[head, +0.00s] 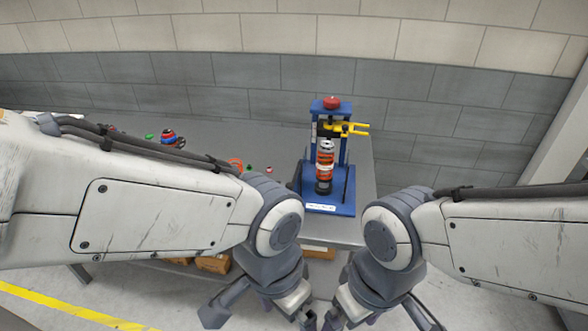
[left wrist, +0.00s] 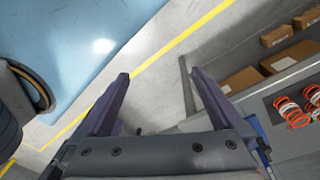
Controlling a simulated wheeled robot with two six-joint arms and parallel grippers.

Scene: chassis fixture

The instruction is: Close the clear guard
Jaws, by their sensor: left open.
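A blue fixture (head: 343,208) stands upright on the grey table, near its right end. It holds a spring unit (head: 325,165) with an orange coil. A yellow fork-shaped clamp (head: 350,129) points right above it, and a red knob (head: 331,103) is on top. I cannot make out the clear guard for certain in either view. My left gripper (head: 303,312) is low in front of the table, apart from the fixture. The left wrist view shows its two fingers (left wrist: 159,75) spread and empty. My right gripper (head: 338,318) is beside it, its fingertips partly cut off.
The grey table (head: 290,150) extends left, partly hidden by my left arm. Small red, green and dark parts (head: 170,137) lie there. Orange springs (left wrist: 292,112) show in the left wrist view. Cardboard boxes (left wrist: 250,78) sit under the table. A brick wall (head: 240,85) stands behind.

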